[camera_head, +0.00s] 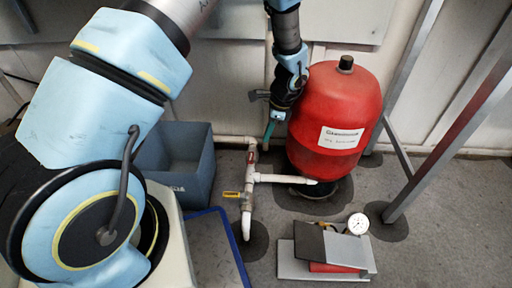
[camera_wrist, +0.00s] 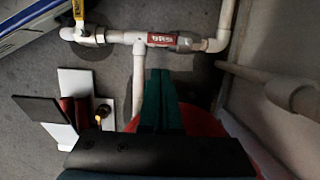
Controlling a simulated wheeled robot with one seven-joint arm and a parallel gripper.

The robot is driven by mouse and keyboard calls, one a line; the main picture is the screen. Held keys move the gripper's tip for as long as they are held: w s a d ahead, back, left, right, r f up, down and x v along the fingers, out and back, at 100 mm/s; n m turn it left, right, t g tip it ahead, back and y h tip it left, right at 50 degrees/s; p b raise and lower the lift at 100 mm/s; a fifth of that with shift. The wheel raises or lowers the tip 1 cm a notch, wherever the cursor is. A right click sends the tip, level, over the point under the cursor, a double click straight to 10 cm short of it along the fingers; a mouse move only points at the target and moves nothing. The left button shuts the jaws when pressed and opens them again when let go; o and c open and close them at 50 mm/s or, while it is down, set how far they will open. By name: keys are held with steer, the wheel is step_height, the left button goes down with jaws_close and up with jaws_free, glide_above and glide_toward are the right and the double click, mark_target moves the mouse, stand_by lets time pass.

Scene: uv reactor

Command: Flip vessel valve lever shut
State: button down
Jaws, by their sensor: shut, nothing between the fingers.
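The red vessel (camera_head: 335,105) stands upright on the floor, with white pipework (camera_head: 249,200) to its left. A valve with a red, labelled lever (camera_head: 252,158) sits on the pipe. In the wrist view this red lever (camera_wrist: 161,39) lies along the pipe. A second valve has a yellow lever (camera_head: 231,194), which sticks out crosswise from the pipe; it also shows in the wrist view (camera_wrist: 80,11). I cannot tell which lever the task names. My gripper (camera_head: 267,146) is shut and empty. Its green fingers (camera_wrist: 166,74) point down, close to the red lever and apart from it.
A foot pump (camera_head: 325,250) with a white gauge (camera_head: 358,223) lies in front of the vessel. A grey-blue bin (camera_head: 178,160) stands left of the pipes. A metal frame leg (camera_head: 450,120) leans at the right. A blue-edged panel (camera_head: 220,245) lies on the floor.

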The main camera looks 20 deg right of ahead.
mark_target(251, 157)
steer(key=shift+f, duration=0.1)
steer(key=b+x, duration=0.4)
steer(key=x, duration=0.5)
steer(key=shift+f, duration=0.4)
steer(key=shift+w+a, duration=0.2)
steer(key=shift+a, duration=0.05)
